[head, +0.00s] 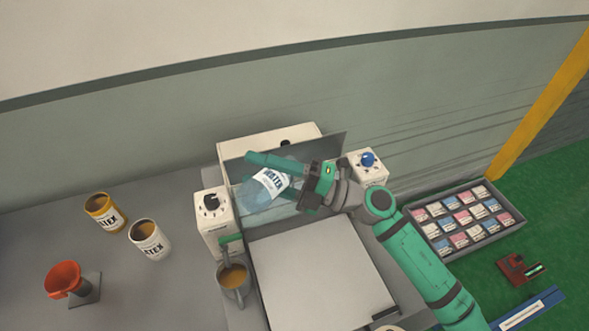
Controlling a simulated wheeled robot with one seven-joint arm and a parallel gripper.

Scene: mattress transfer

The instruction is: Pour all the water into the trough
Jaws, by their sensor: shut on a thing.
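A clear bluish bottle (257,196) with a white label is tilted well over above the machine. My gripper (284,170) is shut on the bottle from the right, with one green finger along its upper side. The grip and one end of the bottle are partly hidden by my fingers. The trough seems to be the pale bluish recess (285,212) below the bottle, between the two white posts. I cannot tell whether water is flowing, or how much is in either.
The left post (213,228) and right post (372,172) carry knobs. A white panel (318,275) lies in front. A cup of brown liquid (233,283) stands by the left post. Yellow (104,212) and white (149,240) tins and a red funnel (63,279) stand left. A box tray (415,203) lies right.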

